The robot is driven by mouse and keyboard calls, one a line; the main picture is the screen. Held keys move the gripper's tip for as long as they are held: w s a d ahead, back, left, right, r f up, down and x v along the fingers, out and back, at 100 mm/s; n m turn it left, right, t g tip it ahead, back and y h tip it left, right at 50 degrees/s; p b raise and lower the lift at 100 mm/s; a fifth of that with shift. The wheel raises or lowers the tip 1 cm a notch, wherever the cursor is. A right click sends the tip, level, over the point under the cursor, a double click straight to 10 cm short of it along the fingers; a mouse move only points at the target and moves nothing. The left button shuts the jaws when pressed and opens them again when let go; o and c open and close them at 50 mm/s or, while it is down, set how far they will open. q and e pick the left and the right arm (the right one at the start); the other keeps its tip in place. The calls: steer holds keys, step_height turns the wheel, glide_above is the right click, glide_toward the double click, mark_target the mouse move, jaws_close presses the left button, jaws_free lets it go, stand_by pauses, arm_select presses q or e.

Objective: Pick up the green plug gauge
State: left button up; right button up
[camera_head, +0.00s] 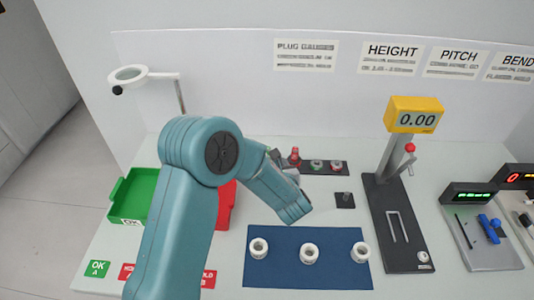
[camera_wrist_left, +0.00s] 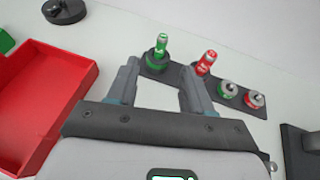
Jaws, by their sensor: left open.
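The green plug gauge (camera_wrist_left: 160,47) stands upright in a dark block at the left end of the gauge row in the left wrist view. My left gripper (camera_wrist_left: 159,64) is open, one finger to each side of the gauge in the picture. The gauge shows just beyond the fingertips, and I cannot tell if it is between them. A red plug gauge (camera_wrist_left: 207,61) stands close to the right finger. In the head view my left arm hides the green gauge and most of the gripper. My right gripper is not in view.
Two ring-shaped gauges, one green (camera_wrist_left: 228,89) and one red (camera_wrist_left: 254,100), sit farther along the dark strip. A red tray (camera_wrist_left: 45,95) lies left of the gripper. A blue mat (camera_head: 300,272) with three white rings lies in front. A height gauge stand (camera_head: 399,225) is right.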

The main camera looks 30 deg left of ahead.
mark_target(268, 148)
arm_select(q)
steer(key=p+x, duration=0.3)
steer(key=x, duration=1)
steer(key=shift+d+p, duration=0.1)
steer(key=shift+p, duration=0.25)
jaws_close()
